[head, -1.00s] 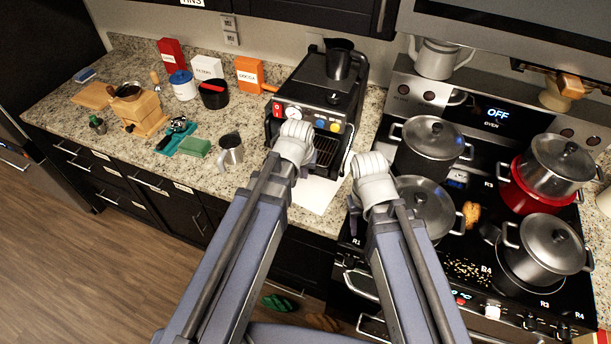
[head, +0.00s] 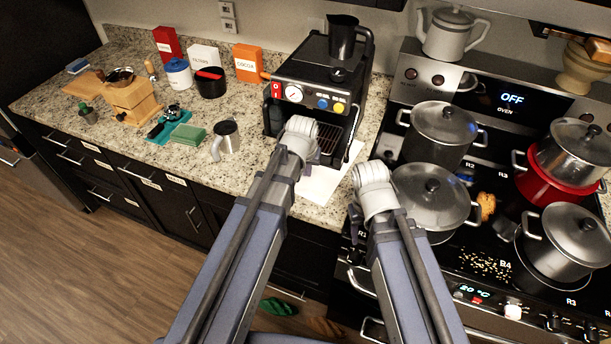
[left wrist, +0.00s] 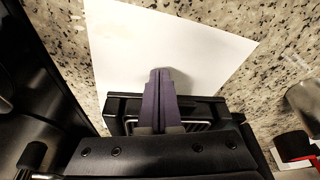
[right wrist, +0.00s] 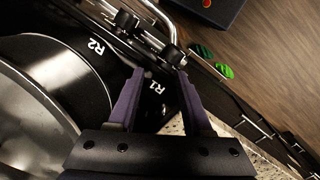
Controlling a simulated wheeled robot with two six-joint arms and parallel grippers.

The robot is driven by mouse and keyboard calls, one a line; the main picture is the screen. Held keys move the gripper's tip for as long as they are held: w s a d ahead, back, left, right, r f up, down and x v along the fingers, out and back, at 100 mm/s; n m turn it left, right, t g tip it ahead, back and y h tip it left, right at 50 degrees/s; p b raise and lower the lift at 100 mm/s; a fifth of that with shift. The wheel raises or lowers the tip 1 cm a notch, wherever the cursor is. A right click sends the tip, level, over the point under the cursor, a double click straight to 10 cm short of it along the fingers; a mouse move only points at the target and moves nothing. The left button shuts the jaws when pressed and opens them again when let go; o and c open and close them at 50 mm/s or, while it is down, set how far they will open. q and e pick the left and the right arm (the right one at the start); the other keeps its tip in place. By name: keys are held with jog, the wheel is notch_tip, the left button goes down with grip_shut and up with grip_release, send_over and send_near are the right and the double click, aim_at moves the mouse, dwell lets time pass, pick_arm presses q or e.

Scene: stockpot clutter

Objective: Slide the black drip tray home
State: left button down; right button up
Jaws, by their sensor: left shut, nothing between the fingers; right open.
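The black drip tray (head: 333,134) sits low at the front of the espresso machine (head: 320,75), partly hidden behind my left gripper (head: 313,156). In the left wrist view the tray (left wrist: 120,104) shows as a dark edge with a wire grate. My left gripper (left wrist: 160,75) is shut and empty there, its fingers crossing the tray's edge, with the tips seen against a white sheet. I cannot tell whether they touch the tray. My right gripper (right wrist: 160,76) is open and empty near the stove's front left corner; its fingers are mostly hidden in the head view.
The white sheet (head: 322,184) lies on the counter before the machine. A steel mug (head: 226,139) stands left of it, with a green sponge (head: 188,136) beyond. The stove at right holds several pots, the nearest lidded pot (head: 431,196) close to my right arm.

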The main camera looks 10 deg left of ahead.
pick_arm(q)
jog(key=shift+w+r, duration=0.15)
jog(key=shift+w, duration=1.2)
pick_arm(e)
jog(key=shift+r, duration=0.15)
pick_arm(q)
jog(key=shift+w, duration=0.9)
jog(key=shift+s+r, duration=0.1)
pick_arm(e)
jog(key=shift+s, duration=0.1)
pick_arm(q)
jog(key=s, duration=0.5)
pick_arm(e)
jog(key=shift+s+d, duration=0.1)
jog(key=shift+d, duration=0.1)
pick_arm(q)
jog(key=p+v, duration=0.9)
jog(key=shift+w+r+p, duration=0.15)
jog(key=shift+r+p, duration=0.2)
jog(key=shift+r, duration=0.1)
pick_arm(e)
notch_tip(320, 180, up, 10)
jog(key=shift+f, duration=0.2)
